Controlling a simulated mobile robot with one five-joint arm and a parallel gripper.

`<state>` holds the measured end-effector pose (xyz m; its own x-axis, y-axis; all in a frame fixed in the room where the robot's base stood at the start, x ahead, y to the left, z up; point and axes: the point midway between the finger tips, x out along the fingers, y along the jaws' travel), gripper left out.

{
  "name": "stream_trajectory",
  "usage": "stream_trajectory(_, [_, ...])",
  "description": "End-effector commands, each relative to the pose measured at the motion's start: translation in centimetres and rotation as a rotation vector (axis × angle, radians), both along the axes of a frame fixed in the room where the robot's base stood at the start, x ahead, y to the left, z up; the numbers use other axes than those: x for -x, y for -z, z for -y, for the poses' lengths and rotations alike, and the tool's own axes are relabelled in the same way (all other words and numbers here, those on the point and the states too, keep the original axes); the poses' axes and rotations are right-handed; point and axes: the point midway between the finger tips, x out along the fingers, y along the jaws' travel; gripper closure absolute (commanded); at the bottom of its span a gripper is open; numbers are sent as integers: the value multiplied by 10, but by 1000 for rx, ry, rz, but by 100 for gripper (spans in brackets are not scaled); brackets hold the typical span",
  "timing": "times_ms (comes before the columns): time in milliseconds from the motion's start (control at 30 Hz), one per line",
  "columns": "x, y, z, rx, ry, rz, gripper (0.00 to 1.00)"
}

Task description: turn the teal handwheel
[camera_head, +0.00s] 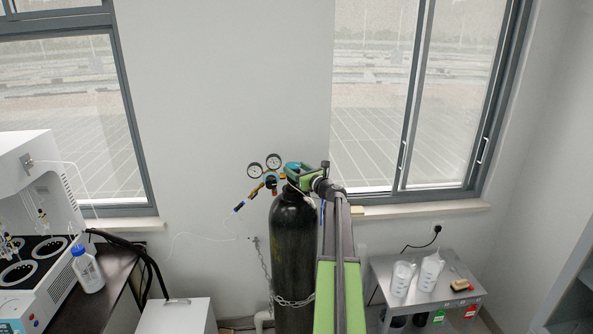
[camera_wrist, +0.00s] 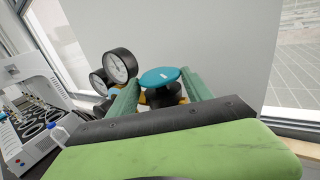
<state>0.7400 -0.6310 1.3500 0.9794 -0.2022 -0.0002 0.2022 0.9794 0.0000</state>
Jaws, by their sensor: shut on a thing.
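The teal handwheel (camera_head: 292,167) sits on top of a tall black gas cylinder (camera_head: 293,240). In the wrist view the handwheel (camera_wrist: 160,76) shows as a teal disc on a dark stem. My gripper (camera_head: 297,173) is at the cylinder top, reaching in from the right. In the wrist view my gripper's (camera_wrist: 161,82) two green fingers stand on either side of the handwheel, shut on it. The exact contact points are partly hidden.
Two pressure gauges (camera_wrist: 120,66) and a brass regulator (camera_head: 270,183) are close to the left of the handwheel. A chain (camera_head: 293,302) holds the cylinder by the wall. A bench with a white instrument (camera_head: 40,210) is left; a metal side table (camera_head: 425,290) is right.

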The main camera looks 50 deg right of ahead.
Motion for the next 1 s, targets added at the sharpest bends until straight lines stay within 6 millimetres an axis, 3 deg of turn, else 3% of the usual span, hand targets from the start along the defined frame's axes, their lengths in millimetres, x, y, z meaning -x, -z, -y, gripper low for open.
stream_trajectory(600, [-7, 0, -14, 0, 538, 0, 82])
stream_trajectory(1000, [-11, 0, -15, 0, 728, 0, 82])
